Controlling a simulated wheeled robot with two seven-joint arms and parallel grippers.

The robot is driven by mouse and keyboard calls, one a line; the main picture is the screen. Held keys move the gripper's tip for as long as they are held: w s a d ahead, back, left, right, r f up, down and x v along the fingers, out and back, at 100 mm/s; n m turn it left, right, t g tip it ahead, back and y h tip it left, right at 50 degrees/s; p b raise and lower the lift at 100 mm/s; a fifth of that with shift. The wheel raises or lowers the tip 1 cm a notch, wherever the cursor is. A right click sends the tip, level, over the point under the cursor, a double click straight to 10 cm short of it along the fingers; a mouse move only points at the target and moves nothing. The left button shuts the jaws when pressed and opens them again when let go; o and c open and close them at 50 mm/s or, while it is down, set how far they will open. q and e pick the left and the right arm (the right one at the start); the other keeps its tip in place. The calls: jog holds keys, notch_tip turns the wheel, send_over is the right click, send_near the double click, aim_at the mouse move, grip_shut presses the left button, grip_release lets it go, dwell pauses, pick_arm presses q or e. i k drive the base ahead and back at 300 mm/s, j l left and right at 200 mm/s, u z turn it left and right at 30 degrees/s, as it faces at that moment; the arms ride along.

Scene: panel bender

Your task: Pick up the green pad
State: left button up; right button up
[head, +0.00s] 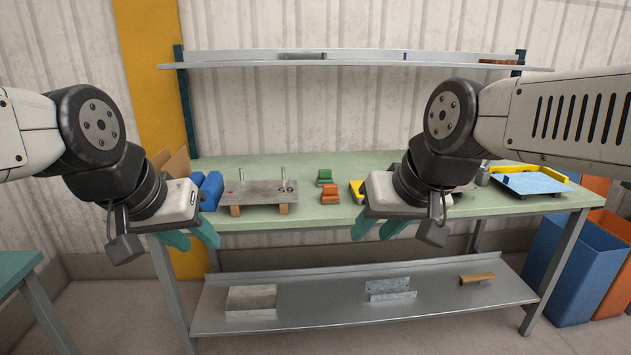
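The green pad (324,177) is a small block-like piece on the pale green table, near its middle. It sits just behind a similar orange piece (330,194). My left gripper (192,238) hangs at the table's front left, with its teal fingers apart and nothing between them. My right gripper (378,230) hangs at the front edge, right of the green pad and nearer to me. Its teal fingers are also apart and empty. Neither gripper touches the pad.
A wooden fixture (258,193) with upright pins stands left of the pad. Blue blocks (211,190) are further left. A yellow piece (356,190) is partly hidden by my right gripper. A yellow-edged tray (530,183) lies at right. A metal shelf (350,57) hangs above.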

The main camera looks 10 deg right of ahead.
aim_at(325, 176)
jog(key=i+l+u, duration=0.2)
jog(key=i+l, duration=0.3)
jog(key=i, duration=0.3)
jog(key=i+l+u, duration=0.2)
jog(key=i+l, duration=0.45)
jog(key=i, duration=0.1)
